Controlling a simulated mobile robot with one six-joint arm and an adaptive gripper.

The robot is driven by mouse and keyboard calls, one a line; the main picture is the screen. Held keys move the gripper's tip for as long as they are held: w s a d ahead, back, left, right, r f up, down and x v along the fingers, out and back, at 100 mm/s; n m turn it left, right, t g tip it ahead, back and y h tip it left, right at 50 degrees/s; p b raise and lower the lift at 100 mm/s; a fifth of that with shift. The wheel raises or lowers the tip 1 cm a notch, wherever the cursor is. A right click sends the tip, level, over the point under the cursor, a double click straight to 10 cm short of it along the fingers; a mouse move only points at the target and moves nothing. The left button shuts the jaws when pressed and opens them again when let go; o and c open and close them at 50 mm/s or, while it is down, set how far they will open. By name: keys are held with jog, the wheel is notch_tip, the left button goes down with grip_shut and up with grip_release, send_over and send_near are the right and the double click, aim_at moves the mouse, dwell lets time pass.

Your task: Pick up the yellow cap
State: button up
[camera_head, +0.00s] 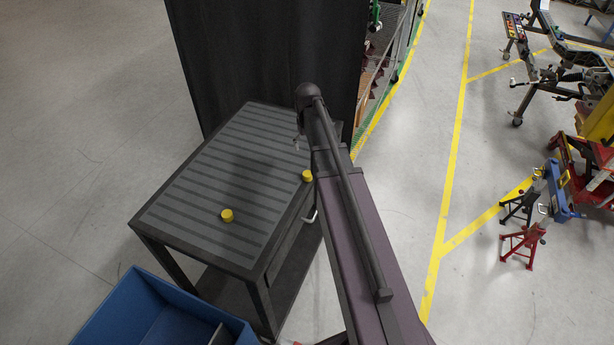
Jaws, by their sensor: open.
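Two yellow caps stand on the dark table (190,190) with a grey striped top. One yellow cap (227,215) is near the table's front, left of my arm, with clear surface around it. The other yellow cap (307,176) is at the table's right edge, right beside my arm in the picture. My arm crosses the right side of the table and hides part of it. Only a small grey part of my gripper (297,141) seems to show at the arm's left edge, above the table and apart from both caps. The rest of it is hidden; it is open and empty.
A blue bin (140,312) stands in front of the table at the bottom left. A dark panel (265,50) rises behind the table. Red stands (524,243) and workshop equipment are on the floor at the right. The left floor is clear.

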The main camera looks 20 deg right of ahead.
jog(key=b, duration=0.8)
send_over(307, 173)
jog(key=shift+w+d+f, duration=0.1)
jog(key=shift+f, duration=2)
jog(key=shift+w+d+f, duration=0.1)
jog(key=shift+f, duration=2.05)
jog(key=shift+f, duration=0.1)
jog(key=shift+s+a+f+b, duration=0.1)
jog(key=shift+f+b, duration=1.15)
jog(key=shift+b, duration=0.1)
jog(key=shift+s+a+f+b, duration=0.1)
jog(key=shift+f+b, duration=1.1)
jog(key=shift+b, duration=0.15)
jog(key=c, duration=0.8)
